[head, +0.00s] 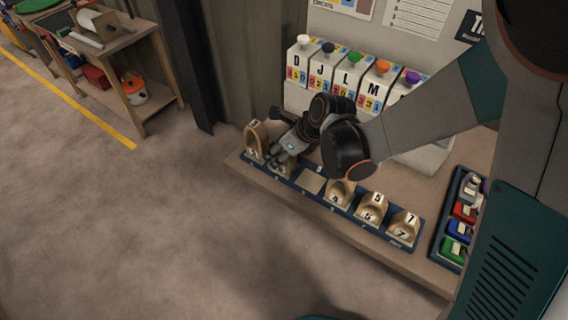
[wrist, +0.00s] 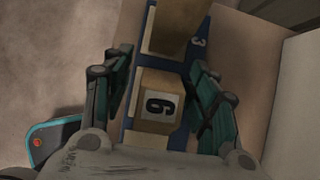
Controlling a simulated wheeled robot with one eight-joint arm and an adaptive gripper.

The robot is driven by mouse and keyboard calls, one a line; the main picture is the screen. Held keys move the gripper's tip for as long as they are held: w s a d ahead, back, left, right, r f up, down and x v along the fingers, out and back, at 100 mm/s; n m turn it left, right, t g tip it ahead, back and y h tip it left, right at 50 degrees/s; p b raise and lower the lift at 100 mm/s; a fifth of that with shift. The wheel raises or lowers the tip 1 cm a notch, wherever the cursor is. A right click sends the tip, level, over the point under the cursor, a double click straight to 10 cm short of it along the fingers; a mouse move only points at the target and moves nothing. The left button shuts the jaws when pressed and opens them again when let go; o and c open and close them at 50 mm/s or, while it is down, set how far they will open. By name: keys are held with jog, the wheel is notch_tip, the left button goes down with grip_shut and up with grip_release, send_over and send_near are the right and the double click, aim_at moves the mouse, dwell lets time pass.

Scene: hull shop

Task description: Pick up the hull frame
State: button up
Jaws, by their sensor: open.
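Several tan wooden hull frames stand in a row on a dark blue board (head: 327,203). My gripper (head: 281,152) is over the left part of the row and partly hides the second frame from the left. In the wrist view, my open gripper (wrist: 160,98) has one finger on each side of a hull frame (wrist: 155,82) with a white tag reading 6. The fingers look apart from it, though contact is hard to judge. Another frame (wrist: 180,28) stands beyond it, near a 3 on the board.
One pale place (head: 311,181) in the row is empty. The leftmost frame (head: 256,137) stands close to my gripper. Lettered white boxes (head: 318,70) stand behind the row. A dark tray (head: 447,232) with coloured pieces lies at the right. Open floor is in front.

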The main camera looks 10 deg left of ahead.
jog(key=shift+w+a+f, duration=0.1)
jog(key=shift+a+f, duration=0.15)
jog(key=shift+f, duration=0.15)
jog(key=shift+r, duration=0.1)
jog(key=c, duration=1.2)
jog(key=shift+r, duration=0.1)
